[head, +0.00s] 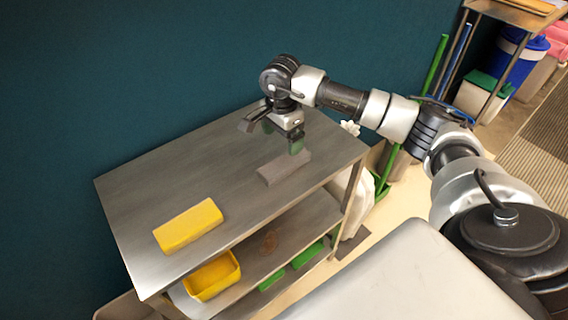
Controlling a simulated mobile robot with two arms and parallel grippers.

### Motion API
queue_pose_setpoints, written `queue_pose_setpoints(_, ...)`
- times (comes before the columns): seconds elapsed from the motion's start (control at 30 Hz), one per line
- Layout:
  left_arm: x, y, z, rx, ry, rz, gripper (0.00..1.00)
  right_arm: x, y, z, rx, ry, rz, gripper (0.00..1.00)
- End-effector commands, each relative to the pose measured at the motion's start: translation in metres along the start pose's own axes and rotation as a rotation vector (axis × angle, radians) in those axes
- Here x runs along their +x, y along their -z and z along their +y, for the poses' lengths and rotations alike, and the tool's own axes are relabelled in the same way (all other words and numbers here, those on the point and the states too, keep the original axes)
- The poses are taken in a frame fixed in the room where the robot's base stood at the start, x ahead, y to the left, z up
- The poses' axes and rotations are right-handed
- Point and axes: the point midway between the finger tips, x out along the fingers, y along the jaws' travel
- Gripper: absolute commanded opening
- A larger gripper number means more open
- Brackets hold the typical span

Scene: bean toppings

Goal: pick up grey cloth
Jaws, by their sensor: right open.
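The grey cloth (284,168) is a small flat grey block-like piece. It lies on the metal top of a shelf cart (150,185), toward the right side. My right gripper (272,138) is above the cart top, just behind and over the cloth, with its fingers apart and nothing seen between them. One finger appears over the cloth's far edge; I cannot tell whether it touches. My left gripper does not show.
A yellow block (188,226) lies at the front left of the cart top. A yellow bin (212,276) and green items (306,254) are on lower shelves. A teal wall (130,70) stands behind. A pale surface (405,280) is in the foreground.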

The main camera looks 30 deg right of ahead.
Motion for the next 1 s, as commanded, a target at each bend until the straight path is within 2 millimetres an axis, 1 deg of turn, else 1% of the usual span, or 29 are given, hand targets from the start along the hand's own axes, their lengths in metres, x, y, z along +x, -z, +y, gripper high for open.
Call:
queue_pose_setpoints(0.1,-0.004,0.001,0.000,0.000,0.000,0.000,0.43,0.021,-0.002,0.001,-0.002,-0.006,-0.003,0.89)
queue_pose_setpoints(0.2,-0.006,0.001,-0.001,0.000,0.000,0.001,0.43,0.036,-0.002,0.001,-0.001,-0.005,-0.005,0.89)
queue_pose_setpoints(0.37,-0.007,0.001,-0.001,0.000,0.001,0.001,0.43,0.048,-0.002,0.001,-0.001,-0.002,-0.005,0.89)
queue_pose_setpoints(0.47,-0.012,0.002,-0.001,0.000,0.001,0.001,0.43,0.057,-0.002,0.000,-0.001,-0.004,-0.006,0.89)
queue_pose_setpoints(0.6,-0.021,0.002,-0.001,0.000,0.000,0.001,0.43,0.078,-0.001,-0.001,0.000,-0.005,-0.007,0.89)
queue_pose_setpoints(0.7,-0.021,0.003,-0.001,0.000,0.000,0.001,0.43,0.092,-0.002,-0.001,-0.001,-0.003,-0.008,0.89)
queue_pose_setpoints(0.8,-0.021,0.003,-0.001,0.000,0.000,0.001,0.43,0.099,-0.001,-0.001,-0.001,-0.001,-0.007,0.89)
queue_pose_setpoints(1.0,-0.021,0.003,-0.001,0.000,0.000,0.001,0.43,0.100,-0.001,-0.002,-0.001,0.000,-0.006,0.89)
